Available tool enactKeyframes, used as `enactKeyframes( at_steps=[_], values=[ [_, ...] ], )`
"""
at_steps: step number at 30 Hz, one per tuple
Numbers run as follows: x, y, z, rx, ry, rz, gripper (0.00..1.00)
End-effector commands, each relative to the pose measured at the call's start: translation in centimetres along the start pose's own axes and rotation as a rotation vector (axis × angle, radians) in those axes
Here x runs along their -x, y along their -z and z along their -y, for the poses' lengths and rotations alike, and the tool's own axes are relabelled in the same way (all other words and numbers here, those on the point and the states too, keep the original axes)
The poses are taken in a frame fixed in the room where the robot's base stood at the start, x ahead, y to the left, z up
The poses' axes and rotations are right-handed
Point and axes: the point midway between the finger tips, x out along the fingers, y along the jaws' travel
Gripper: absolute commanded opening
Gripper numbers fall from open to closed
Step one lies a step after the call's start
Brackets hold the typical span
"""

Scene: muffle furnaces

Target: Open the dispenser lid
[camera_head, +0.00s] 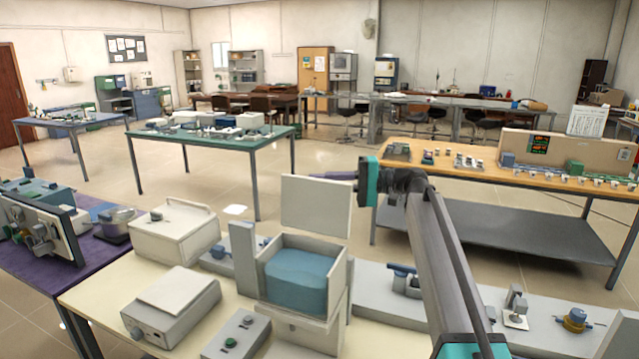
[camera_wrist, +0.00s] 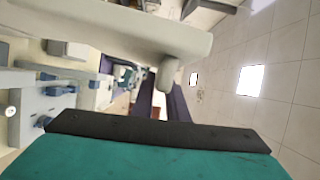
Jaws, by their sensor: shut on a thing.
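The dispenser (camera_head: 338,300) is a pale box on the near bench, with blue contents (camera_head: 296,280) showing through its open top. Its lid (camera_head: 315,206) is a flat pale panel standing roughly upright above the box's back edge. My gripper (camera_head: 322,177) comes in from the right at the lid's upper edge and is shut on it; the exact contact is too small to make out. In the wrist view a pale, blurred bar (camera_wrist: 110,30) crosses the top, probably part of the lid.
A white box (camera_head: 175,232) and a grey-white device (camera_head: 172,308) stand left of the dispenser. Small fixtures (camera_head: 405,280) line the bench on the right, below my arm. A green-topped table (camera_head: 215,150) and a wooden-topped table (camera_head: 480,165) stand behind, with open floor between.

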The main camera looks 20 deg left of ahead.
Motion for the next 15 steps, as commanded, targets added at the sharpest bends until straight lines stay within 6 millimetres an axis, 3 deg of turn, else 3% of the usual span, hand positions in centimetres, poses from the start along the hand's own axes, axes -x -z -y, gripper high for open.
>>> enactKeyframes(
  at_steps=[9,10,12,15],
  values=[
    [-0.5,-0.1,-0.3,0.002,-0.007,0.007,0.0],
    [-0.6,-0.1,-0.4,0.002,-0.008,0.008,0.16],
    [-0.8,-0.1,-0.4,0.002,-0.007,0.009,0.28],
    [-1.0,-0.2,-0.3,0.002,-0.006,0.012,0.3]
  ],
)
